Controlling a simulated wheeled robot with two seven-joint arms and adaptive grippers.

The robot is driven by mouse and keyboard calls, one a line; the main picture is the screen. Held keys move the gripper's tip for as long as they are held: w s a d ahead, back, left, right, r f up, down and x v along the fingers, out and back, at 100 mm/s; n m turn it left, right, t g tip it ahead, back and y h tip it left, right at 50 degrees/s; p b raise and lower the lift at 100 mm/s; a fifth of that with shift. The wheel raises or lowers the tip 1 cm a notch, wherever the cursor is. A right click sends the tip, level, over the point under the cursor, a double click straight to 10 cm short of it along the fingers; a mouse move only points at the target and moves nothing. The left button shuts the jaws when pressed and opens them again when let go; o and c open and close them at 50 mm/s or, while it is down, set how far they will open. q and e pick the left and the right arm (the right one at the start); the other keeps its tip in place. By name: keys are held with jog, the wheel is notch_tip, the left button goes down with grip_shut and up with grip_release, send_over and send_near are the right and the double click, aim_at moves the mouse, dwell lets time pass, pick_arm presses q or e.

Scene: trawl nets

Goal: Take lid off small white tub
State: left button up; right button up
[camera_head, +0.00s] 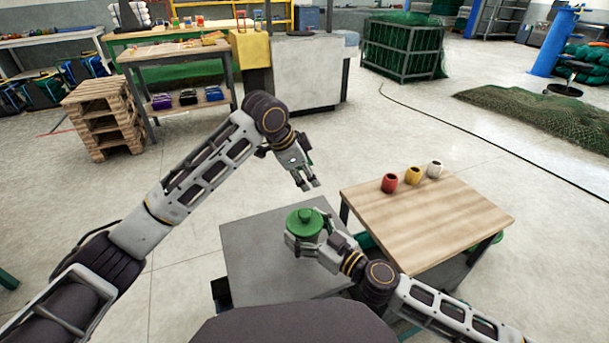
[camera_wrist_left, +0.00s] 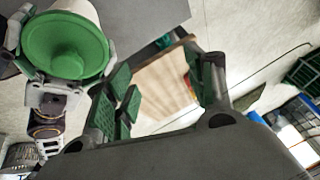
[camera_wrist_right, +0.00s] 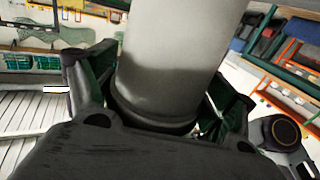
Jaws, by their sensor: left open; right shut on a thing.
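The small white tub (camera_wrist_right: 170,65) is held between the fingers of my right gripper (camera_head: 301,240), which is shut on its side. A green lid with a central knob (camera_head: 304,222) sits on top of the tub; it shows large in the left wrist view (camera_wrist_left: 65,50), with the white wall of the tub behind it. The tub is over the grey table (camera_head: 262,262); I cannot tell whether it touches the top. My left gripper (camera_head: 306,186) is open and empty, above and beyond the lid, apart from it. It also shows in the left wrist view (camera_wrist_left: 165,95).
A wooden-topped table (camera_head: 425,215) stands at the right with a red cup (camera_head: 389,183), a yellow cup (camera_head: 412,175) and a white cup (camera_head: 435,169) along its far edge. Stacked pallets (camera_head: 100,115) and a workbench (camera_head: 175,60) are farther back. The grey table's left part is clear.

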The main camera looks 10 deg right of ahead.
aim_at(305, 212)
pick_arm(q)
jog(key=s+a+r+m+g+y, duration=0.1)
jog(key=s+r+m+g+y, duration=0.1)
jog(key=s+r, duration=0.4)
jog(key=shift+s+g+y, duration=0.5)
jog(key=shift+s+y, duration=0.8)
jog(key=shift+s, duration=0.25)
jog(key=shift+a, duration=0.1)
jog(key=shift+f, duration=5.9)
jog(key=shift+c, duration=0.2)
grip_shut()
jog(key=shift+r, duration=0.3)
